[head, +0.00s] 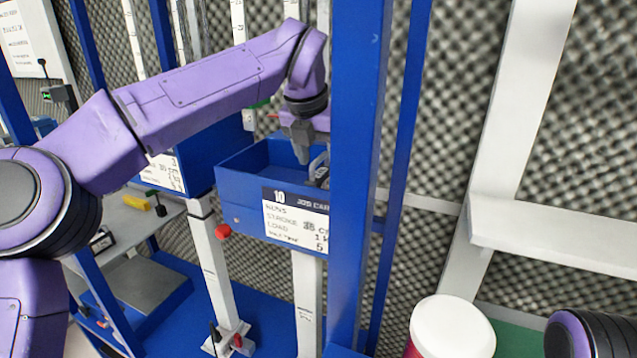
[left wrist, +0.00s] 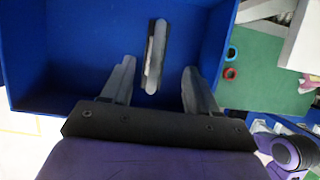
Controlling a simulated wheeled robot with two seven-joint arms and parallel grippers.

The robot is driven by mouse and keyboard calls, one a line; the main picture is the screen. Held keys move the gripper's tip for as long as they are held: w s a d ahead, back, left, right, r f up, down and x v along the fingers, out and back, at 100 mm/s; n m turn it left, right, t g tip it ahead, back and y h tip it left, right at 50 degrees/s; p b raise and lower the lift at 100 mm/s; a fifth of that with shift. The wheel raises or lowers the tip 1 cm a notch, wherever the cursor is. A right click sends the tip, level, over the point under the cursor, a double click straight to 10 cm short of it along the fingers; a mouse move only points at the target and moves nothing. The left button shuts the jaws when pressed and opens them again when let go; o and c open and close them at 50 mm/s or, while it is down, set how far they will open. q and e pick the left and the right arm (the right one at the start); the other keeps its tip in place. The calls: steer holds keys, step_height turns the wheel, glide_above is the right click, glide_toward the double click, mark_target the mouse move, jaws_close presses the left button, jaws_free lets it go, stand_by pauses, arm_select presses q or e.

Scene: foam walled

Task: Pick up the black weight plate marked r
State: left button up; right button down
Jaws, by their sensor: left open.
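My left gripper (head: 303,152) reaches down into a blue bin (head: 235,192) on the rack. In the left wrist view its two fingers (left wrist: 158,70) are apart, with nothing held between them. A narrow grey-and-black object (left wrist: 154,55) lies in the bin (left wrist: 70,50), ahead of and between the fingertips. It may be the weight plate seen edge-on, but I cannot read any mark on it. In the head view a dark grey piece (head: 318,172) shows in the bin beside the gripper, partly hidden by the blue post. My right gripper is not in view.
A blue upright post (head: 355,200) stands close to the right of the bin. A white-lidded tub (head: 452,325) is at the bottom.

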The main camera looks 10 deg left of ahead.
mark_target(320, 172)
arm_select(q)
steer(key=x, duration=0.1)
steer(key=p+x, duration=0.1)
steer(key=x, duration=0.2)
steer(key=shift+w+a+f, duration=0.15)
steer(key=shift+w+a, duration=0.05)
steer(key=shift+a, duration=0.1)
steer(key=shift+w+f, duration=0.15)
steer(key=shift+f, duration=0.4)
jaws_close()
steer(key=shift+r, duration=0.2)
stand_by(0.4)
